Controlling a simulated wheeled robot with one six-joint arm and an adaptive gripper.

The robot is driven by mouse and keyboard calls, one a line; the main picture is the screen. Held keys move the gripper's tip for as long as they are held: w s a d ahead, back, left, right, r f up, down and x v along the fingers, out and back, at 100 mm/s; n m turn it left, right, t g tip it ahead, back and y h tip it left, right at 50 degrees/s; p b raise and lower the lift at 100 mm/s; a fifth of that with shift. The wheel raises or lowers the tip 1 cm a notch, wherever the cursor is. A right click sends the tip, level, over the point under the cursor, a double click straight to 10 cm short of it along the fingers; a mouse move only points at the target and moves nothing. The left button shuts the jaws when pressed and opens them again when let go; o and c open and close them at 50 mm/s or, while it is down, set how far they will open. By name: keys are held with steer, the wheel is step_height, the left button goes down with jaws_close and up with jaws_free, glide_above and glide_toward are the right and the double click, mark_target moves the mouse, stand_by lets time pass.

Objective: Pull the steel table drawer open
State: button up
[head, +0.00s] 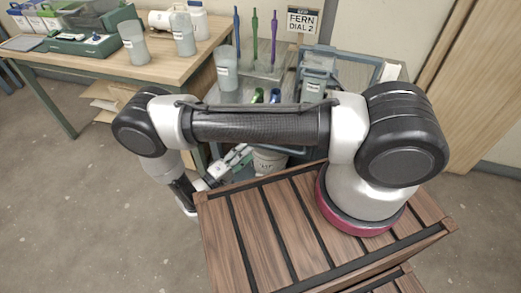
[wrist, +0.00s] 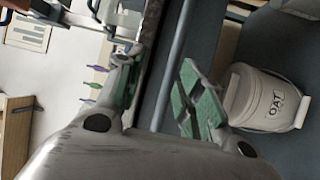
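The steel table (head: 250,92) stands beyond my arm, which hides much of its front in the head view. My gripper (head: 237,155) is low in front of the table. In the wrist view, the two green-padded fingers of my gripper (wrist: 160,88) are spread apart. A slim blue-grey bar (wrist: 176,62) along the dark table front appears between them. I cannot tell whether it is the drawer handle or whether a finger touches it. The drawer face is not clearly visible in either view.
A white bucket labelled OAT (wrist: 265,98) stands below the tabletop, close to one finger. A wooden table (head: 160,65) with grey cups stands at the left. Coloured tools (head: 255,40) and a grey cup (head: 227,70) stand on the steel table. Floor is clear at left.

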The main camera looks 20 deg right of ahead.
steer(key=w+d+f+n+t, duration=0.1)
steer(key=w+d+t, duration=0.1)
steer(key=d, duration=0.4)
steer(key=shift+w+d+f, duration=0.2)
steer(key=shift+d+f, duration=0.05)
steer(key=shift+d, duration=0.15)
jaws_close()
